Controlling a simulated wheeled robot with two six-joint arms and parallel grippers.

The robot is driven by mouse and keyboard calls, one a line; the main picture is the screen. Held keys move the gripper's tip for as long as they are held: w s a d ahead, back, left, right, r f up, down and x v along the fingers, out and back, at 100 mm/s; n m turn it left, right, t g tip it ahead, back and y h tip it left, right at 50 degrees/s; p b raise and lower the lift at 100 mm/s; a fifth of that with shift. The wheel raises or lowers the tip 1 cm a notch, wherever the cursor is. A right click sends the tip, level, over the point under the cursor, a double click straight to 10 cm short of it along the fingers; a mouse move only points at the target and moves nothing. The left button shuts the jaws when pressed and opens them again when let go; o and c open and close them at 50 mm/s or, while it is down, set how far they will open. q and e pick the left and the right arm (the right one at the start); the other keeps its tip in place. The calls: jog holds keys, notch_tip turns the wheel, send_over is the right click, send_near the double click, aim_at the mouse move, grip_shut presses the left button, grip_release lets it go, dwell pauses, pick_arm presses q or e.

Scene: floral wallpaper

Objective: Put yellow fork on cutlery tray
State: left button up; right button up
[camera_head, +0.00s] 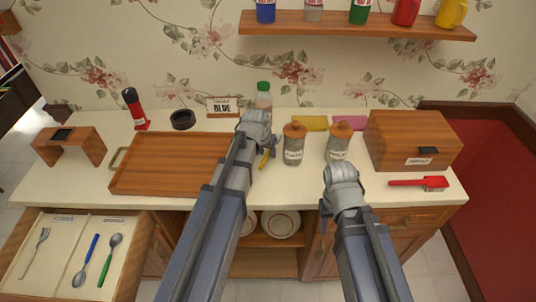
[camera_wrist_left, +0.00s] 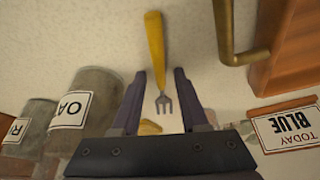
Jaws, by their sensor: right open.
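The yellow fork (camera_wrist_left: 155,45) lies on the white counter, its handle away from my wrist and its metal tines between my left fingers in the left wrist view. In the head view only part of the yellow fork (camera_head: 265,158) shows beside my left gripper (camera_head: 257,128). My left gripper (camera_wrist_left: 160,78) is open, its fingers apart on either side of the tines. The cutlery tray (camera_head: 62,258) is in the open drawer at lower left, with a fork in its left compartment and a blue and a green spoon in its right one. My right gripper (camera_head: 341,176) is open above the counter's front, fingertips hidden.
A wooden tray (camera_head: 160,178) with brass handles lies left of my left arm. A green-capped bottle (camera_head: 263,93) and a "BLUE" sign (camera_head: 222,107) are behind. A wooden box (camera_head: 405,145) and red brush (camera_head: 432,183) are right.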

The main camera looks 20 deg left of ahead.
aim_at(267, 154)
pick_arm(q)
grip_shut()
dwell(0.5)
notch_tip(267, 154, up, 10)
jog(key=p, duration=1)
jog(key=shift+r, duration=0.15)
